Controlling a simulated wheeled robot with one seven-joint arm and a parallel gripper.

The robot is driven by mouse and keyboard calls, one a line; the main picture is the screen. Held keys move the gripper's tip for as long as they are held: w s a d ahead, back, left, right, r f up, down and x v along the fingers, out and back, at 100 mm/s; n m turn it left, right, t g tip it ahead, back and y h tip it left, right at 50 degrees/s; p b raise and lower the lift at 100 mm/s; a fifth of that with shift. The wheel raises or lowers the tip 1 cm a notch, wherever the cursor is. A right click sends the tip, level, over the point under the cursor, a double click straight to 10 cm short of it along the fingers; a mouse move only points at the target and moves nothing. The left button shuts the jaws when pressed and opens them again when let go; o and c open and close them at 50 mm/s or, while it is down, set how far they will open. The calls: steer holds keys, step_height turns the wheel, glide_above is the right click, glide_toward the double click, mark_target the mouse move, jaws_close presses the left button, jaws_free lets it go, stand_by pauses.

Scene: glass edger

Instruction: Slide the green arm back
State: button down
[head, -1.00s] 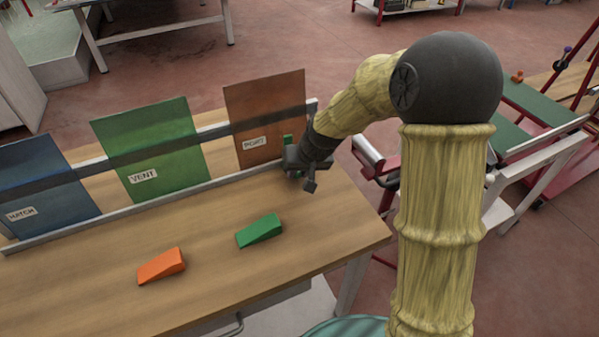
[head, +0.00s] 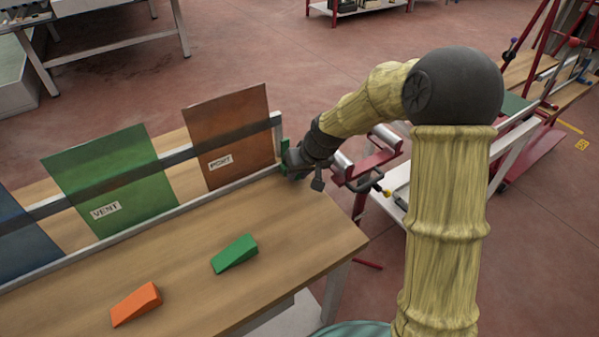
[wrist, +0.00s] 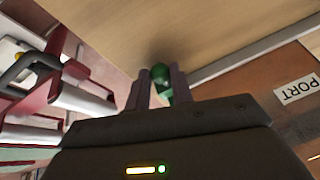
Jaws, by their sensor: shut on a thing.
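The green arm (head: 284,147) is a small upright green piece at the right end of the rack, just right of the brown PORT panel (head: 226,135). My gripper (head: 292,163) is at it. In the wrist view the two fingers (wrist: 161,88) are shut on the green arm (wrist: 159,72), whose rounded green end shows between them. Its lower part is mostly hidden by my gripper in the head view. The PORT label (wrist: 297,90) shows at the right of the wrist view.
A green VENT panel (head: 115,175) and a blue panel (head: 22,240) stand left along the rack. A green wedge (head: 234,254) and an orange wedge (head: 136,304) lie on the wooden bench (head: 290,240). A red frame with rollers (head: 355,168) stands close right of the bench.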

steer(key=shift+w+d+r, duration=0.15)
steer(key=shift+w, duration=0.15)
steer(key=c, duration=1.2)
jaws_free()
steer(key=shift+d, duration=0.1)
steer(key=shift+s, duration=0.1)
steer(key=p+v, duration=0.1)
steer(key=v, duration=1.6)
steer(key=shift+s, duration=0.25)
